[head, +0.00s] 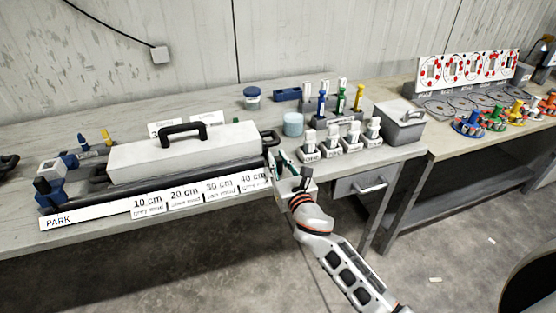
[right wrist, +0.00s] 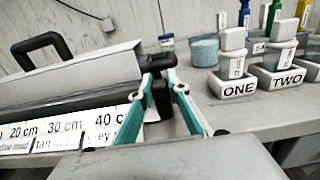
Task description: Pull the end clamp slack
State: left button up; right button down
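The long core liner bench rig holds a pale box-like cover (head: 185,152) with a black handle (head: 183,130). At its right end stands a dark upright part that I take for the end clamp (head: 270,138); it shows in the right wrist view as a black block (right wrist: 161,97). My right gripper (head: 276,163) is at this end. In the right wrist view its teal fingers (right wrist: 160,78) lie on both sides of the black block and look closed onto it. The finger contact is partly hidden. My left gripper is not in view.
A strip with PARK and length labels (head: 155,206) runs along the front. White holders (head: 341,144), a pale blue jar (head: 293,124) and a lidded grey box (head: 400,120) stand to the right. Blue and black parts (head: 50,178) sit at the left end.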

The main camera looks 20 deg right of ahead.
jog(key=shift+d+p, duration=0.6)
jog(key=shift+d, duration=1.15)
jog(key=c, duration=2.2)
grip_release()
jog(key=shift+d, duration=0.15)
jog(key=shift+s+f, duration=0.1)
jog(key=shift+s, duration=0.4)
jog(key=s, duration=1.1)
jog(key=shift+d, duration=0.1)
